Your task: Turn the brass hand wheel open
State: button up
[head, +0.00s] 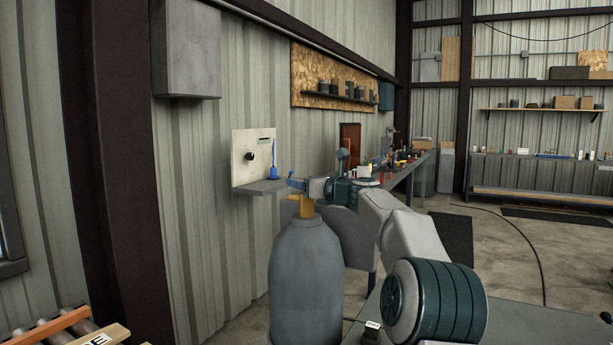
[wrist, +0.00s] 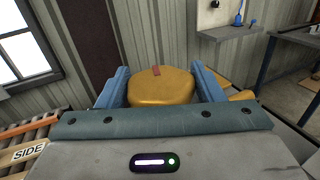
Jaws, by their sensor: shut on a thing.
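The brass hand wheel (wrist: 160,90) fills the space between my two blue fingers in the wrist view. It is a rounded yellow knob with a small red mark on its top. My gripper (wrist: 159,78) is shut on it, one finger along each side. In the head view my gripper (head: 296,184) is at the brass valve (head: 306,207) on top of a grey gas cylinder (head: 305,270). The cylinder stands upright. My gripper and arm hide most of the wheel in that view.
A small wall shelf (head: 262,187) with a blue bottle (head: 274,163) is behind the cylinder, below a pale panel (head: 253,150) with a black knob. A roller conveyor (head: 60,325) is at the lower left. A workbench (head: 405,170) runs along the wall at the right.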

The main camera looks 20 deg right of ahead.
jog(key=shift+r+n+g+y+p, duration=0.2)
jog(key=shift+n+g+y+p, duration=0.65)
jog(key=shift+p, duration=1)
jog(key=shift+r+n+g+y+p, duration=0.3)
jog(key=shift+n+y+p, duration=0.55)
jog(key=shift+y+p, duration=0.85)
jog(key=n+g+y+p, duration=0.3)
jog(key=p, duration=0.8)
jog(key=shift+n+g+y, duration=0.25)
jog(key=shift+n+y, duration=0.05)
jog(key=shift+y, duration=0.05)
jog(key=n+g+y+p, duration=0.1)
jog(key=g+p, duration=0.1)
jog(key=p, duration=0.5)
jog(key=shift+a+f+n+g+y+p, duration=0.1)
jog(key=shift+f+n+g+y+p, duration=0.05)
jog(key=shift+n+g+y+p, duration=0.2)
jog(key=shift+n+p, duration=0.25)
jog(key=shift+p, duration=0.2)
jog(key=shift+f+n+g+y+p, duration=0.4)
jog(key=shift+g+p, duration=0.35)
jog(key=shift+p, duration=0.7)
jog(key=o, duration=1)
jog(key=shift+r, duration=0.1)
